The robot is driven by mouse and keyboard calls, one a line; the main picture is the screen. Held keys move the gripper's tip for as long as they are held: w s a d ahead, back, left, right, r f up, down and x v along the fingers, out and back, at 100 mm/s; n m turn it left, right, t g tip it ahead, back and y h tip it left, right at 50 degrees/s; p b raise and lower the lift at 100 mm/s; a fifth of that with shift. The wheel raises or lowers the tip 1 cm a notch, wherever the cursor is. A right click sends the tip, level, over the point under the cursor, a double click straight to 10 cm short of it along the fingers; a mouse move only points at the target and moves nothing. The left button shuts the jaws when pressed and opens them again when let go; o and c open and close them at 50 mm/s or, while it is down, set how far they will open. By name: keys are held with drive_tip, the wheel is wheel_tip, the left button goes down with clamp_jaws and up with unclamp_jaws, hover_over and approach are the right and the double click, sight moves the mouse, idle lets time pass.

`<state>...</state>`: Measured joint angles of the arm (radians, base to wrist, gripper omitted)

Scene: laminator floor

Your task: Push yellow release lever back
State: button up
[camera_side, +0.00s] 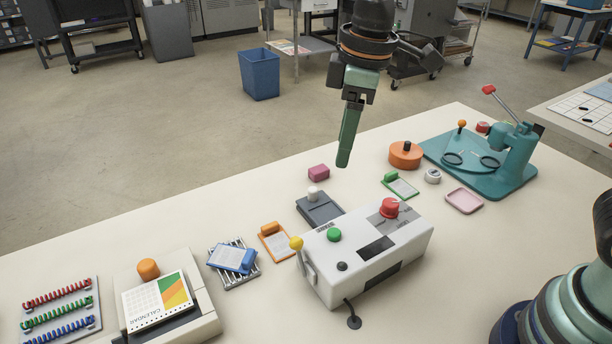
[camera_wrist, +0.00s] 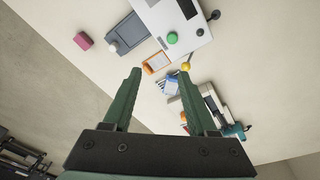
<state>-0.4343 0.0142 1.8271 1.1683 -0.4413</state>
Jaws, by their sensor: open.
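The yellow release lever (camera_side: 297,244) is a yellow ball on a pale arm at the left end of the white laminator box (camera_side: 405,246). The lever stands roughly upright. The laminator also carries a green button (camera_side: 334,235) and a red knob (camera_side: 389,207). In the wrist view, the yellow ball (camera_wrist: 186,66) shows just beyond the right fingertip. My green gripper (camera_side: 343,163) hangs pointing down, well above the table and behind the laminator, apart from the lever. In the wrist view my gripper (camera_wrist: 161,74) is open and empty.
A grey tray (camera_side: 330,216) and orange clipboard (camera_side: 276,243) lie close behind the laminator. A blue clipboard (camera_side: 232,258) on a rack and a calendar machine (camera_side: 205,318) stand to the left. A teal press (camera_side: 510,160) stands at right. The table's back left is clear.

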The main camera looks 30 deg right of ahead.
sight(296, 238)
drive_tip(key=a+f+n+g, duration=0.2)
drive_tip(key=a+f+n, duration=0.2)
drive_tip(key=a, duration=0.5)
drive_tip(key=shift+h, duration=0.4)
wheel_tip(296, 238, down, 12)
drive_tip(key=shift+s+d+r, duration=0.1)
drive_tip(key=shift+s+r, duration=0.05)
drive_tip(key=shift+r, duration=0.05)
clamp_jaws()
idle(0.8)
